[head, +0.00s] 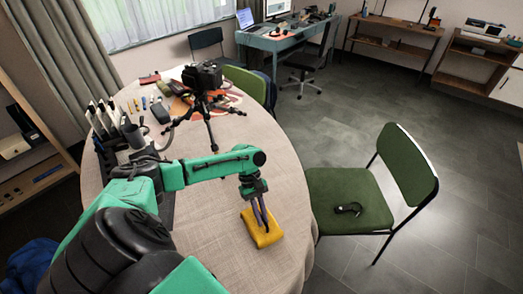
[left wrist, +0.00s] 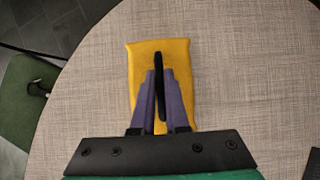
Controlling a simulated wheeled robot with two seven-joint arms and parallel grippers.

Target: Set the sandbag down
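The sandbag (head: 264,236) is a flat yellow pad with a black strap on top. It is at the right front part of the round table (head: 205,235), near the edge, and also shows in the left wrist view (left wrist: 180,58). My left gripper (head: 257,208) points down over it, with its purple fingers (left wrist: 158,85) close on either side of the black strap. The fingers look shut on the strap. The bag lies level, at or very near the tabletop; I cannot tell whether it touches. My right gripper is not in view.
A black camera on a tripod (head: 204,80) stands farther back on the table, with small items around it. Upright dark and white items (head: 103,117) line the left edge. A green chair (head: 343,199) stands right of the table. Cloth around the bag is clear.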

